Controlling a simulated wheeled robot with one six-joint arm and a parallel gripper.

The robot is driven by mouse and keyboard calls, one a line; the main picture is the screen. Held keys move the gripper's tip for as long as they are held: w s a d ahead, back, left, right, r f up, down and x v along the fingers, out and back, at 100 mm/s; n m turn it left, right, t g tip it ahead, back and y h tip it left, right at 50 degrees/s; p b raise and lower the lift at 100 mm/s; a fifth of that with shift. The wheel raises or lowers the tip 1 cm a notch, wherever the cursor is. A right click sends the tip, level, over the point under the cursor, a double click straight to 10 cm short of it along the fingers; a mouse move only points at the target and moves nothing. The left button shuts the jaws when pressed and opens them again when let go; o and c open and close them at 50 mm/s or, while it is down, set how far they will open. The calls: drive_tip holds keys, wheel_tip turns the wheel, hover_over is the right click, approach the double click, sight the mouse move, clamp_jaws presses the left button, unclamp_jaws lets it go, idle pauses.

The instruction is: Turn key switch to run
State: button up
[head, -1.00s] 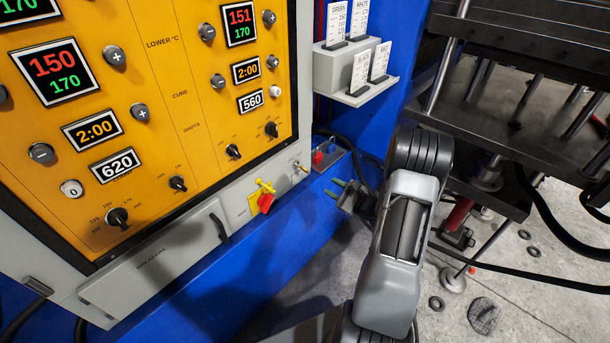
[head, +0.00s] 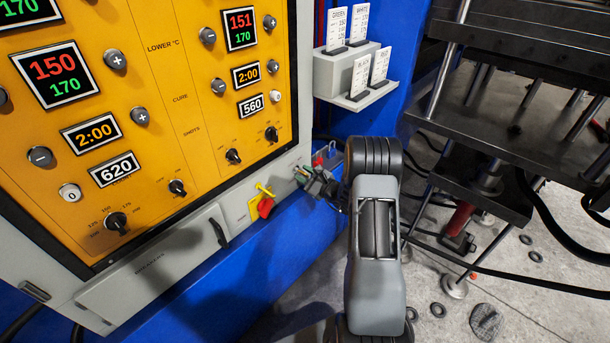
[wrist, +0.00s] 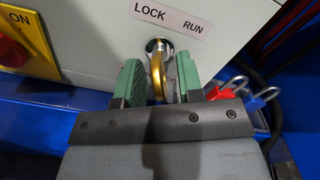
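The key switch (wrist: 157,45) is on the grey panel face in the wrist view, under a label (wrist: 172,17) reading LOCK on the left and RUN on the right. A brass key (wrist: 156,78) sits in it, its bow standing roughly upright, below the gap between the two words. My gripper (wrist: 160,80) is open, with one green-padded finger on each side of the key. A gap shows between the key and both pads. In the head view my gripper (head: 312,181) is at the panel's lower right corner and largely hides the key.
A red rotary switch on a yellow plate (head: 262,203) is left of the key switch. Red and blue padlocks (wrist: 240,92) hang close to the right finger. A card holder (head: 355,75) is above, and the press (head: 500,110) stands to the right.

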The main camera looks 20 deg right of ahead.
drive_tip(key=shift+w, duration=0.1)
clamp_jaws()
idle(0.3)
drive_tip(key=shift+m, duration=0.3)
drive_tip(key=m, duration=0.5)
drive_tip(key=shift+r, duration=0.1)
drive_tip(key=m+p, duration=0.2)
drive_tip(key=m, duration=0.3)
drive_tip(key=shift+a+m, duration=0.1)
drive_tip(key=shift+m, duration=0.7)
unclamp_jaws()
